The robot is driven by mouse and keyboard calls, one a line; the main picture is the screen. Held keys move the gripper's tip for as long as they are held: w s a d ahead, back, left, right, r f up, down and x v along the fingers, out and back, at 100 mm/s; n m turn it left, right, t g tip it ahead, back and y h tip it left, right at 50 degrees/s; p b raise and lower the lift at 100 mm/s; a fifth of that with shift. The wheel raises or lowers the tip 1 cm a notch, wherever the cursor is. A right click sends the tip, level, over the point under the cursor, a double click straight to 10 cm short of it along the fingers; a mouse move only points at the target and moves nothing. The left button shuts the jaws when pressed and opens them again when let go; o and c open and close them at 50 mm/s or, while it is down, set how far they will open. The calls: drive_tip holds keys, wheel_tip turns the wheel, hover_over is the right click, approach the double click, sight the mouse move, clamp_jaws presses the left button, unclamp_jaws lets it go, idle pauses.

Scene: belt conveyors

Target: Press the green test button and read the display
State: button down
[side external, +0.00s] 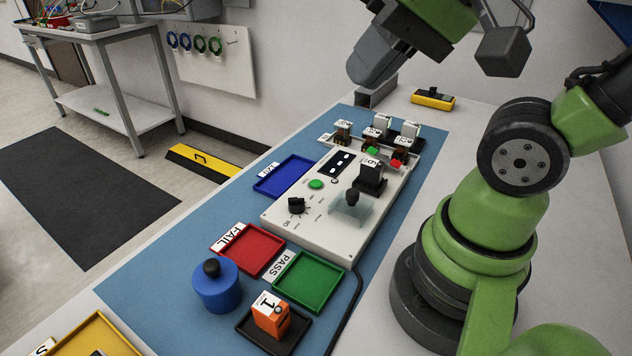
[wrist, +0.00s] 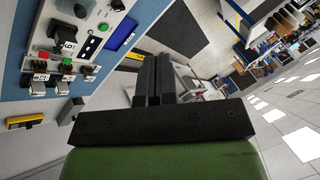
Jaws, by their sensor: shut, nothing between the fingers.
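The white test box (side external: 310,228) stands on the blue mat. Its round green button (side external: 316,184) is beside a small dark display (side external: 336,163). The display shows a few white marks, too small to read. In the wrist view the green button (wrist: 103,27) and display (wrist: 90,47) are at upper left. A black part labelled 6 (side external: 370,176) is seated on the box, with a clear flap beside it. My gripper (wrist: 152,78) is shut and empty. In the side view my gripper (side external: 372,68) is high beyond the box, clear of the button.
A blue tray (side external: 284,188), red FAIL tray (side external: 222,252) and green PASS tray (side external: 331,300) surround the box. An orange part labelled 1 (side external: 270,314) sits on a black tray near a blue cylinder (side external: 216,290). Several relay-like parts stand behind the box. A cable runs along the front right.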

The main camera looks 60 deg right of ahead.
drive_tip(key=w+f+m+g+y, duration=0.1)
drive_tip(key=w+f+m, duration=0.1)
drive_tip(key=w+m, duration=0.45)
drive_tip(key=m+t+y, duration=0.2)
drive_tip(key=m, duration=2.4)
hover_over(317, 181)
wheel_tip(317, 181, down, 14)
drive_tip(key=shift+f, duration=0.25)
drive_tip(key=shift+f+n, duration=0.15)
drive_tip(key=shift+n, duration=0.2)
drive_tip(key=shift+f, duration=4.25)
drive_tip(key=shift+f, duration=0.15)
drive_tip(key=shift+f, duration=0.3)
